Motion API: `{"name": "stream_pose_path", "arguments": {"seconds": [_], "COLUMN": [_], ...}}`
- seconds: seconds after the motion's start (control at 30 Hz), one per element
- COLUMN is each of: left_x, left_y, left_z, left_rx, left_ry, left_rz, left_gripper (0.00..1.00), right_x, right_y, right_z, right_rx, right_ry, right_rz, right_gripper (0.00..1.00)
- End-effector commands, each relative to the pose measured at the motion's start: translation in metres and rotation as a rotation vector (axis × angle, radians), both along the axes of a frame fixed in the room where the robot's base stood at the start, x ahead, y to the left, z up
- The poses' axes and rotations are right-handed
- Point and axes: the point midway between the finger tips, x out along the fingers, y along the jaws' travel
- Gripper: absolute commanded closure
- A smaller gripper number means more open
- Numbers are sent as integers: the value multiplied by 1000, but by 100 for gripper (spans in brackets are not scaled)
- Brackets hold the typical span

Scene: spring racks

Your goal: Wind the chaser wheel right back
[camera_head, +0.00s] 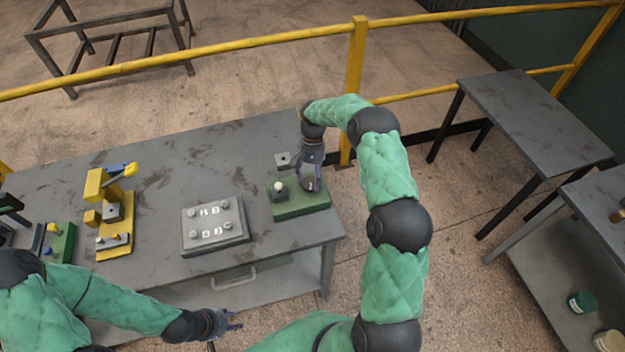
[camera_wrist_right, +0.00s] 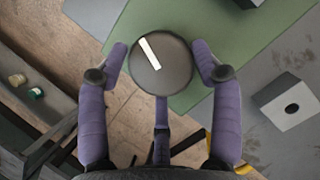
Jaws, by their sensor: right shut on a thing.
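The chaser wheel (camera_wrist_right: 165,75) is a dark round disc with a white stripe, seen from above in the right wrist view. The stripe points to the upper left there. My right gripper (camera_wrist_right: 158,68) is shut on the wheel, with purple fingers at its left and right sides and one at its lower edge. In the head view my right gripper (camera_head: 311,184) reaches down over the right part of a green base (camera_head: 300,211) and mostly hides the wheel. My left gripper (camera_head: 232,322) hangs in front of the table, away from the objects; its finger opening is too small to judge.
A small block with a white knob (camera_head: 279,186) sits on the base's left part. A grey block with a hole (camera_head: 283,160) lies behind it. A grey panel (camera_head: 214,226) and a yellow fixture (camera_head: 117,225) stand further left on the table (camera_head: 160,165). A yellow rail (camera_head: 240,48) runs behind.

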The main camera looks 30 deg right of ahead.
Motion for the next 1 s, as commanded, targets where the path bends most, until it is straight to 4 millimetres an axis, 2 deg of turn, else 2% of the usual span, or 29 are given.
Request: {"name": "stream_pose_path", "arguments": {"seconds": [0.03,0.5,0.8,1.0], "left_x": [0,0,0,0], "left_y": [0,0,0,0], "left_z": [-2,-8,-9,-10], "left_rx": [0,0,0,0], "left_ry": [0,0,0,0], "left_rz": [0,0,0,0], "left_gripper": [60,60,60,60], "right_x": [0,-1,-3,-4], "right_y": [7,8,9,8], "right_z": [-1,-1,-1,-2], "right_rx": [9,10,11,12], "right_ry": [5,8,11,11], "right_rz": [48,471,646,702], "right_gripper": [68,68,68,68]}}
